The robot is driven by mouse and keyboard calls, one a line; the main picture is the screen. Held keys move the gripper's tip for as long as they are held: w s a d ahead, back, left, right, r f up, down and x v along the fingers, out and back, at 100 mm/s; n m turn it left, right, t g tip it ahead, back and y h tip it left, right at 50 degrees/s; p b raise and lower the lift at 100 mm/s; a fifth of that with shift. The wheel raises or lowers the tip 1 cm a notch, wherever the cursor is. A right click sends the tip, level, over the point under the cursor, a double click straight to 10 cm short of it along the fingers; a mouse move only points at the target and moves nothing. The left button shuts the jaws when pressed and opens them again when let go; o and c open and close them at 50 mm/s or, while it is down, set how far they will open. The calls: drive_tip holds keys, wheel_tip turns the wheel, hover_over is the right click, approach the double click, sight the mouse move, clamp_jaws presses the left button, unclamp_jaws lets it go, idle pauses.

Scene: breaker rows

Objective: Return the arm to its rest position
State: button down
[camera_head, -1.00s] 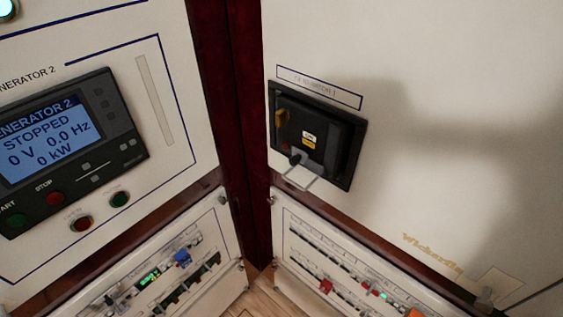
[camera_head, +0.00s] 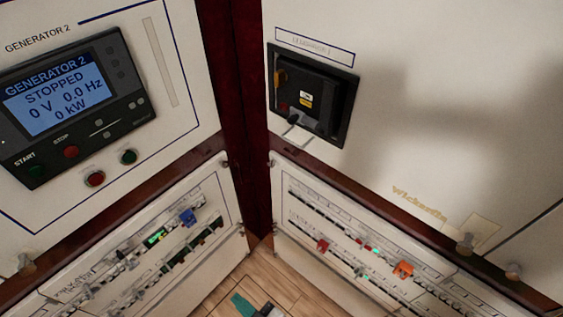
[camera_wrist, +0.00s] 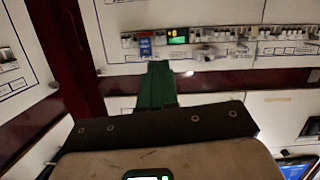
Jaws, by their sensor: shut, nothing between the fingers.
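My gripper (camera_head: 240,301) shows at the bottom edge of the head view as a small teal piece above the wooden floor. In the wrist view my gripper (camera_wrist: 157,70) has its green fingers together, with nothing between them. They appear in front of a white breaker panel (camera_wrist: 110,65); the gap to it cannot be told. Most of my arm is out of the head view.
A generator 2 controller (camera_head: 75,105) reads STOPPED. A black main breaker (camera_head: 312,95) sits on the right cabinet. Lower panels hold breaker rows with blue (camera_head: 187,217), red (camera_head: 322,246) and orange (camera_head: 403,269) pieces. The wooden floor (camera_head: 225,290) between them looks clear.

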drive_tip(key=d+m+g+h, duration=0.45)
drive_tip(key=d+h, duration=0.25)
drive_tip(key=d, duration=1.3)
drive_tip(key=s+d+r+m+g+h, duration=0.2)
drive_tip(key=s+d+m, duration=0.1)
drive_tip(key=s+d, duration=0.3)
drive_tip(key=s+d+r+m+g+h, duration=0.2)
drive_tip(key=s+d, duration=0.4)
drive_tip(key=d, duration=0.4)
drive_tip(key=shift+s+d+r+m+g, duration=0.35)
drive_tip(key=shift+s+d+r+m, duration=0.05)
drive_tip(key=shift+r+m, duration=0.45)
drive_tip(key=shift+f, duration=0.1)
